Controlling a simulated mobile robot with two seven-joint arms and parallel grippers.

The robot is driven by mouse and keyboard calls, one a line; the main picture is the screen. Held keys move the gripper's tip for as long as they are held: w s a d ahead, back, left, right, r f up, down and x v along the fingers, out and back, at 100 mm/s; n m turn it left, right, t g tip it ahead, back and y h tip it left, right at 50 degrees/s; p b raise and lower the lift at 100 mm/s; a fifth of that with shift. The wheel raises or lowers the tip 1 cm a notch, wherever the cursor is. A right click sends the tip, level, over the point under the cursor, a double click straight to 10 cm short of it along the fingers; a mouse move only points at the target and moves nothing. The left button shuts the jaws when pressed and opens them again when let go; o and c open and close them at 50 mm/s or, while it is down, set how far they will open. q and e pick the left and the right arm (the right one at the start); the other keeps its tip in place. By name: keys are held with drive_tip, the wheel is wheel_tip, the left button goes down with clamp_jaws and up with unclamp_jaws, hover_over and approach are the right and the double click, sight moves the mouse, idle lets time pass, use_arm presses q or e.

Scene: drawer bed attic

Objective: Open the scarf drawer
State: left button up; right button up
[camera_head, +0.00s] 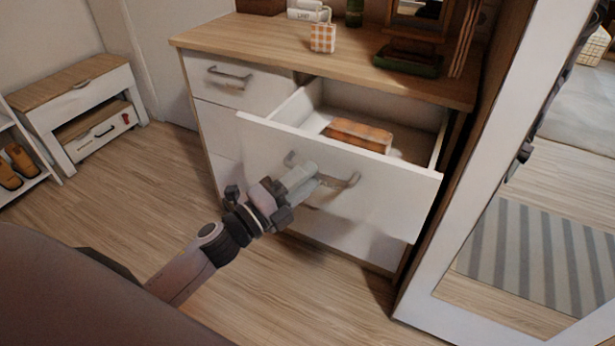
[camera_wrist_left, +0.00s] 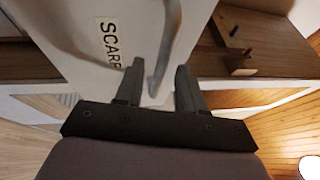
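The scarf drawer (camera_head: 350,185) is pulled well out of the wooden-topped dresser, at its upper right. An orange checked folded cloth (camera_head: 358,135) lies inside. Its white front, with a label reading "SCAR" and a partly hidden last letter (camera_wrist_left: 109,40), shows in the left wrist view. My left gripper (camera_head: 305,178) is at the drawer's grey handle (camera_head: 345,181). In the left wrist view the handle (camera_wrist_left: 163,62) runs between the fingers of the left gripper (camera_wrist_left: 160,75), which stand apart with gaps beside it. My right gripper is not in view.
The dresser top (camera_head: 270,47) holds a checked mug (camera_head: 323,37) and a dark green tray (camera_head: 408,63). A closed drawer (camera_head: 235,85) is at left. A white-framed mirror (camera_head: 520,220) stands close at right. Floor is clear in front, and a low bench (camera_head: 75,85) stands far left.

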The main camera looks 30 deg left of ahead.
use_arm(q)
drive_tip(key=v, duration=0.6)
drive_tip(key=shift+s, duration=0.1)
idle(0.4)
drive_tip(key=s+d+f+n+g+y+p, duration=0.1)
drive_tip(key=s+d+f+n+g+y, duration=0.25)
drive_tip(key=s+f+n, duration=0.6)
drive_tip(key=s+d+f+n+g+y, duration=0.2)
drive_tip(key=s+f+n+g, duration=0.4)
drive_tip(key=n, duration=0.6)
wheel_tip(320, 180, up, 10)
drive_tip(key=w+a+t+p, duration=0.1)
drive_tip(key=p, duration=1.2)
drive_tip(key=shift+w+a+t+y+p, duration=0.3)
drive_tip(key=shift+w+t+y+p, duration=0.05)
drive_tip(key=shift+w+p, duration=0.05)
drive_tip(key=shift+f, duration=0.1)
drive_tip(key=shift+w+a, duration=0.1)
